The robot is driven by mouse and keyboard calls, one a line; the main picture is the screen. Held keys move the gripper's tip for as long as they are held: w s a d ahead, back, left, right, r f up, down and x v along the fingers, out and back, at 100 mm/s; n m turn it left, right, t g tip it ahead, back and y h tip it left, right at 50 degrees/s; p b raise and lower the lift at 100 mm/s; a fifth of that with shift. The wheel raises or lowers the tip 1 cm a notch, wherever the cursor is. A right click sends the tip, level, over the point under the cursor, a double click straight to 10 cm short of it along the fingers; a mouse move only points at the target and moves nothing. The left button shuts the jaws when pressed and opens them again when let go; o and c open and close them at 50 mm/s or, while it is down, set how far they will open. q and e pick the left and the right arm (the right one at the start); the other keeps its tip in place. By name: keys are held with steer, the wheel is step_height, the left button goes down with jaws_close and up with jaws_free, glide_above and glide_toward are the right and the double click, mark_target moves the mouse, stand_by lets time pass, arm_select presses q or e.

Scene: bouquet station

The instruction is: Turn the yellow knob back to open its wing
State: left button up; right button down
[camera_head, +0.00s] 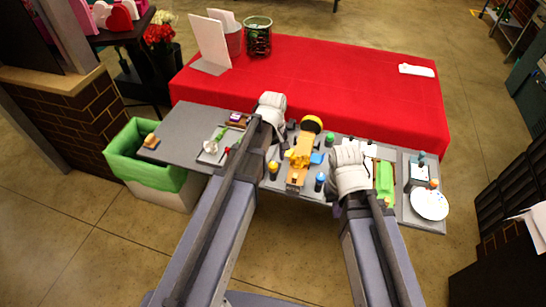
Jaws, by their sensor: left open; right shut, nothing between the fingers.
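An orange-yellow device (302,158) stands in the middle of the grey work surface, between my two arms. I see no contact with the device.
Small yellow-topped (273,167) and blue-topped (320,178) items stand near the front edge. A green block (384,178) and white plate (430,204) are at the right. A green-lined bin (145,160) is at the left. A red-covered table (340,85) lies behind, mostly clear.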

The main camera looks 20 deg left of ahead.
mark_target(273, 165)
arm_select(q)
step_height(273, 165, up, 5)
steer(key=p, duration=0.4)
steer(key=shift+r, duration=0.1)
arm_select(e)
step_height(273, 165, up, 5)
steer(key=shift+r, duration=0.1)
